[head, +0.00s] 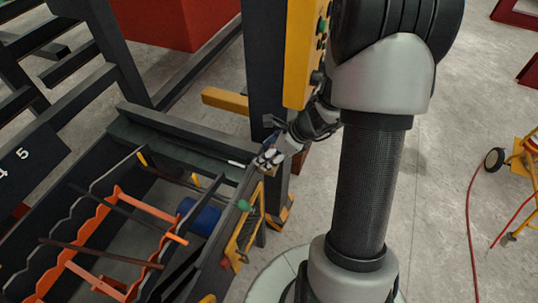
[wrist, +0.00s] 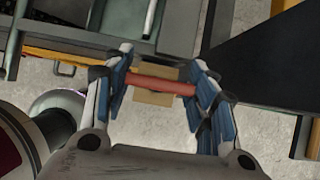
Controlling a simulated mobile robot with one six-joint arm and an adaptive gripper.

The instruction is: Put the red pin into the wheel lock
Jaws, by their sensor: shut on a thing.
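My gripper (head: 268,158) is low beside the dark frame post in the head view. In the wrist view its two blue-padded fingers (wrist: 161,74) are shut on a short red pin (wrist: 158,85), which lies crosswise between them. The pin is too small or hidden to make out in the head view. A tan block or plate shows behind the pin in the wrist view. I cannot tell for certain which part is the wheel lock. A yellow bracket (head: 243,232) with a green knob (head: 244,205) is on the frame just below my gripper in the head view.
A dark trough with orange notched racks (head: 95,222), several rods and a blue cylinder (head: 198,217) is at the left. A yellow control box (head: 301,55) is above my gripper. Grey floor at the right is mostly clear, with a red hose (head: 471,220) and a yellow cart (head: 525,160).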

